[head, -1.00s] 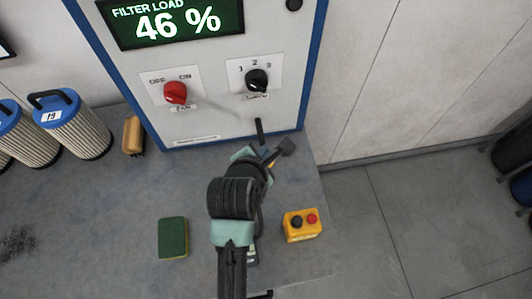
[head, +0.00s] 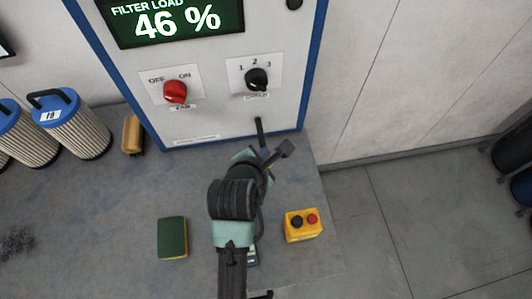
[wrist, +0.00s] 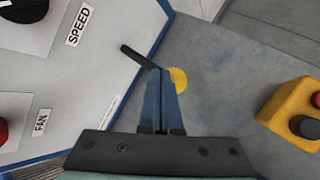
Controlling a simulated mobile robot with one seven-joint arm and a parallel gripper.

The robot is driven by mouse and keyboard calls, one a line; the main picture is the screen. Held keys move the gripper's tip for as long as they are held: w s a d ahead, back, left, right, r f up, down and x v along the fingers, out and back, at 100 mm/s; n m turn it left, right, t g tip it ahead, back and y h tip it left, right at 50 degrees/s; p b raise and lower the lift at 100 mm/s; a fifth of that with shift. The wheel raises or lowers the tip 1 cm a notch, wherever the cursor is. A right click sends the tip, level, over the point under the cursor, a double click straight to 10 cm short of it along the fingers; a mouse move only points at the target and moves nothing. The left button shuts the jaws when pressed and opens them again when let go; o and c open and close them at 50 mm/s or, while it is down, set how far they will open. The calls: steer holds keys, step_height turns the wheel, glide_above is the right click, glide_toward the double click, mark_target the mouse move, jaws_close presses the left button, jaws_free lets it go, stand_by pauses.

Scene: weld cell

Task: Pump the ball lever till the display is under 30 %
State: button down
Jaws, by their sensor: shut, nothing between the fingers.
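The display (head: 174,19) on the cabinet front reads FILTER LOAD 46 %. The black lever rod (head: 259,131) sticks out from the lower right of the cabinet front. In the wrist view the rod (wrist: 137,55) runs behind my fingertips, and a round yellow ball (wrist: 179,80) shows at its far end, partly hidden by them. My gripper (head: 265,153) is shut and empty, its blue fingers (wrist: 158,80) over the lever's end. I cannot tell whether they touch it.
A red FAN knob (head: 175,92) and a black SPEED knob (head: 257,79) sit above the lever. A yellow button box (head: 303,225) stands right of my arm. A green sponge (head: 172,238) and blue-capped filters (head: 75,125) are to the left.

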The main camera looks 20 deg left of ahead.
steer(key=shift+s+f+b, duration=0.1)
steer(key=shift+f+b, duration=0.85)
steer(key=shift+f, duration=1.05)
stand_by(1.5)
steer(key=shift+r, duration=0.1)
steer(key=shift+r+p, duration=2.65)
steer(key=shift+p, duration=0.25)
step_height(320, 180, up, 5)
steer(key=p, duration=0.5)
